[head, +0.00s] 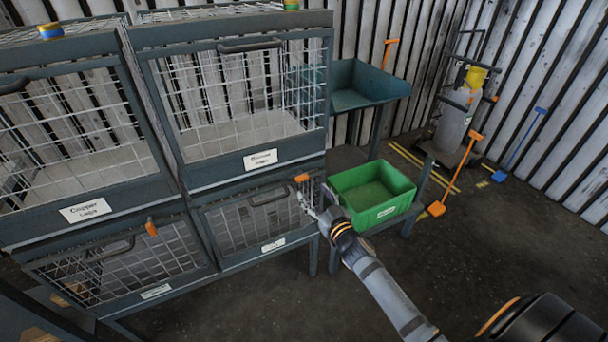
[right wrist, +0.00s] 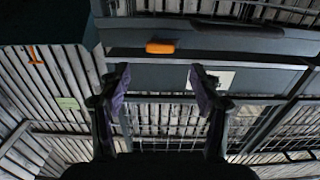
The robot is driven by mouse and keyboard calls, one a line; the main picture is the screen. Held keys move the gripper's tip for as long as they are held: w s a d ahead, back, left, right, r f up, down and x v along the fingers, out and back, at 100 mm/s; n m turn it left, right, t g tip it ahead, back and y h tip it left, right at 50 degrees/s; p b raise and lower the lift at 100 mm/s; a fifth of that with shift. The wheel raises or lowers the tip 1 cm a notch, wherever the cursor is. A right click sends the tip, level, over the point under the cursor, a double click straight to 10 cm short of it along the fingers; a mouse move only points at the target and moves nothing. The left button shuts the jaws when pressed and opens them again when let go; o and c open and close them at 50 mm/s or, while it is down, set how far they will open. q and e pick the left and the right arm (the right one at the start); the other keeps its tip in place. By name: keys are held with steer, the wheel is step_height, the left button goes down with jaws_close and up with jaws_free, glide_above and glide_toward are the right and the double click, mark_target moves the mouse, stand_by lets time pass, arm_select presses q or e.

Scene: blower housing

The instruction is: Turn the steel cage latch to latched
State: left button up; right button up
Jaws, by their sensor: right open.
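Two lower wire cages have orange latch handles. One orange latch (head: 302,178) is at the top right of the lower right cage (head: 250,218); the other orange latch (head: 151,227) is on the lower left cage (head: 125,262). The lower labels are too small to read, so I cannot tell which is steel. My right gripper (head: 311,204) is just below the lower right cage's latch. In the right wrist view, an orange latch (right wrist: 160,47) lies just beyond the open, empty fingers (right wrist: 161,82), apart from them. My left gripper is not in view.
A green bin (head: 375,192) stands right of the cages, close to my right arm. A teal tray (head: 362,82) is behind it. Upper cages, one with a "Copper" label (head: 85,210), sit above. Orange and blue shovels and a tank (head: 455,120) stand at the wall. Floor at right is fairly clear.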

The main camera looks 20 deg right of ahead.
mark_target(303, 179)
steer(key=w+p, duration=0.1)
steer(key=w, duration=0.5)
steer(key=shift+w+a+p, duration=0.1)
steer(key=shift+w+p, duration=0.05)
steer(key=shift+p, duration=0.15)
steer(key=shift+w, duration=0.55)
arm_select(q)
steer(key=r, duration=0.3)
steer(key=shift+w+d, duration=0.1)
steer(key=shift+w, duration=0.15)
arm_select(e)
steer(key=c, duration=1.1)
steer(key=shift+c, duration=0.3)
